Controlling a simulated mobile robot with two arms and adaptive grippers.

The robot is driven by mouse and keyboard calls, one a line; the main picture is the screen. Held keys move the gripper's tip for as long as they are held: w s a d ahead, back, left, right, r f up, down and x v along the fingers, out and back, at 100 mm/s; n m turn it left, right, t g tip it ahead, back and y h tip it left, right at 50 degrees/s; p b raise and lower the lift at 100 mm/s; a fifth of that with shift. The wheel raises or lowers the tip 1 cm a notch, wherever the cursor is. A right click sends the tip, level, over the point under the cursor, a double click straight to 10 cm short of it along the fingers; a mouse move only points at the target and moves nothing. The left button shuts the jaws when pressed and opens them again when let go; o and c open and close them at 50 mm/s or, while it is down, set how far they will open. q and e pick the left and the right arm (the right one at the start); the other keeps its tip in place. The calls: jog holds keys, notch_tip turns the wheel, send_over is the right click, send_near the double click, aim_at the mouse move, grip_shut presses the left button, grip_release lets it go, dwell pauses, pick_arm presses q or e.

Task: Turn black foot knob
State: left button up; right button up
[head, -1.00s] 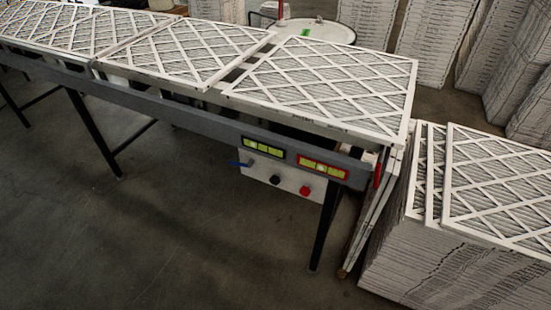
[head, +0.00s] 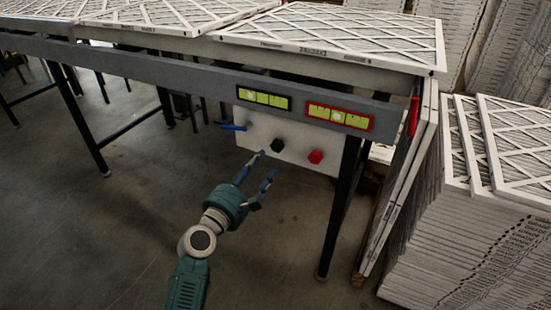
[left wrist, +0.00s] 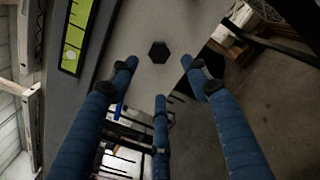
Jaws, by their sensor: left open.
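The black knob (head: 278,145) sits on a white panel (head: 252,132) under the conveyor's side rail, between a blue lever (head: 232,127) and a red knob (head: 316,157). My left gripper (head: 265,164) is open and empty, below and in front of the black knob, apart from it. In the left wrist view the black knob (left wrist: 158,52) shows as a dark hexagon ahead of the open fingers (left wrist: 160,70). The red knob is not seen in the left wrist view. My right gripper is in no view.
Yellow-green gauges framed in black (head: 263,97) and red (head: 340,117) are on the rail (head: 180,72) above the panel. A black table leg (head: 340,210) stands right of the panel. Stacked filters (head: 470,240) fill the right side. The floor below left is clear.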

aim_at(275, 149)
pick_arm(q)
jog(key=b+x, duration=0.2)
jog(key=x, duration=0.7)
jog(key=shift+w+d+f, duration=0.1)
jog(key=shift+w+d, duration=0.05)
jog(key=shift+w, duration=0.15)
jog(key=shift+w+d, duration=0.15)
jog(key=shift+w, duration=0.2)
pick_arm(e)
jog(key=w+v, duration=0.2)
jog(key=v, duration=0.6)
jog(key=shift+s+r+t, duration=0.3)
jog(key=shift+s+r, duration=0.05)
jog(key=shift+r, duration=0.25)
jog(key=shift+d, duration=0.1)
pick_arm(q)
jog(key=c, duration=1.1)
